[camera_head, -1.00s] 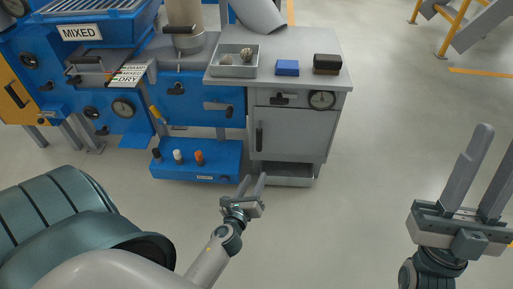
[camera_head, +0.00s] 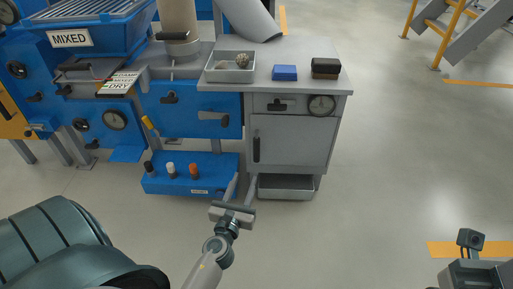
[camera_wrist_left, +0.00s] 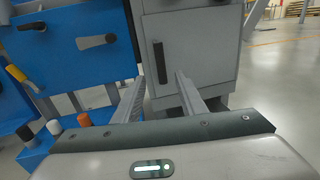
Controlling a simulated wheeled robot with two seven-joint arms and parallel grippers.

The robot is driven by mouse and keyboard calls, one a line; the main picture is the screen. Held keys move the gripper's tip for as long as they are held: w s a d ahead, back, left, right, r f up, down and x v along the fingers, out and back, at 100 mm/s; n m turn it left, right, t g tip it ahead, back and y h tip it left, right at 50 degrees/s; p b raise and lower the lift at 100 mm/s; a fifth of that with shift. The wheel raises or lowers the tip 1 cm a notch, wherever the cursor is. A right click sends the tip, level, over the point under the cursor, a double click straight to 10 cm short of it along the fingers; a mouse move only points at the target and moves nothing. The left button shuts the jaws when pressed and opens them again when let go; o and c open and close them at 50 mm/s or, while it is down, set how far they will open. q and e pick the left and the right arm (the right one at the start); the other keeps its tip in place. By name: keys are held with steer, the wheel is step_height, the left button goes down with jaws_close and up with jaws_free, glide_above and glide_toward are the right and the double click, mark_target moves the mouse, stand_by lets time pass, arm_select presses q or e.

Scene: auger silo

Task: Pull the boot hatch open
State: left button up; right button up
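The hatch door (camera_head: 290,148) is a grey panel on the front of the cabinet, and it looks shut. No label names it as the boot hatch. Its upright black handle (camera_head: 256,149) is near the left edge. In the left wrist view the handle (camera_wrist_left: 160,62) shows ahead, between the fingers. My left gripper (camera_head: 241,182) is open and empty, below and in front of the handle and apart from it. Its two fingers (camera_wrist_left: 158,85) point at the door in the wrist view. Part of my right gripper's wrist (camera_head: 470,262) shows at the lower right; its fingers cannot be made out.
A grey tray (camera_head: 287,190) lies under the door. A blue ledge (camera_head: 190,186) with several knobs stands left of it. The cabinet top carries a bin (camera_head: 216,75), a blue block (camera_head: 285,72) and a dark block (camera_head: 326,66).

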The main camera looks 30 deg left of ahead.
mark_target(256, 150)
arm_select(q)
steer(key=b+x, duration=0.1)
steer(key=x, duration=1.5)
steer(key=shift+w+a+f+b, duration=0.1)
steer(key=shift+w+a+b, duration=0.05)
steer(key=shift+w+b, duration=0.25)
jaws_close()
